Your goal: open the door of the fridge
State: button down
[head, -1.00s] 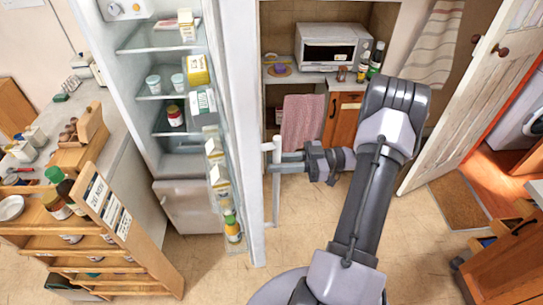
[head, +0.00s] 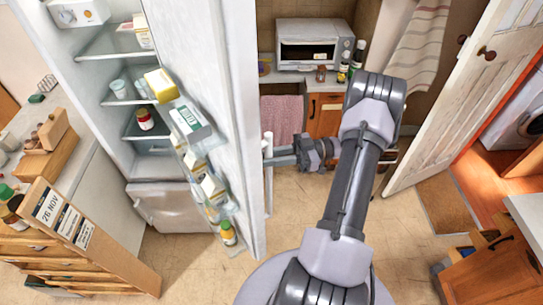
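The fridge (head: 168,212) stands at the left with its interior showing shelves of food. Its white door (head: 235,110) is swung open toward me, seen nearly edge-on, with cartons and bottles on its inner racks. The door's long vertical handle (head: 268,190) is on the outer face, to the right. My gripper (head: 272,156) reaches from the right to the handle, with its fingers at the bar. The fingertips are small and partly hidden at the handle, so I cannot tell whether they are closed on it.
A wooden rack (head: 75,235) with jars stands at the front left, close to the fridge. A microwave (head: 314,44) sits on a counter behind. A panelled room door (head: 450,100) stands open at the right. A wooden cabinet (head: 490,270) is at the lower right. Bare floor surrounds my base.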

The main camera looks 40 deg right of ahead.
jog(key=shift+w+d, duration=0.1)
jog(key=shift+d, duration=0.3)
jog(key=c, duration=1.6)
grip_release()
jog(key=o, duration=0.3)
jog(key=shift+w+a, duration=0.1)
jog(key=shift+w, duration=0.1)
jog(key=shift+s, duration=0.15)
